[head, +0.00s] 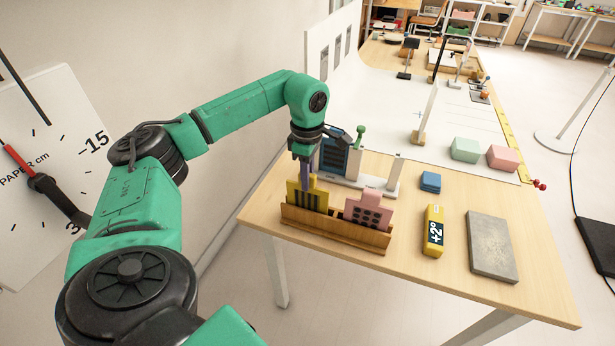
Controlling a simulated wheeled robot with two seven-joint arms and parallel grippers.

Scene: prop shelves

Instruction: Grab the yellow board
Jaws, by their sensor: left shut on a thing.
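The yellow board (308,197) stands upright in the left part of a wooden holder (331,227) near the table's front left edge. It has dark vertical marks on its face. My left gripper (306,178) comes down from above and is shut on the board's top. The board's lower edge is hidden behind the holder's front wall. A pink board (367,207) with dark squares stands in the same holder, to the right of the yellow one. My right gripper is not in view.
Behind the holder stands a dark blue block (334,155) on a pale base with upright posts. Green (466,149) and pink blocks (503,158) sit farther back.

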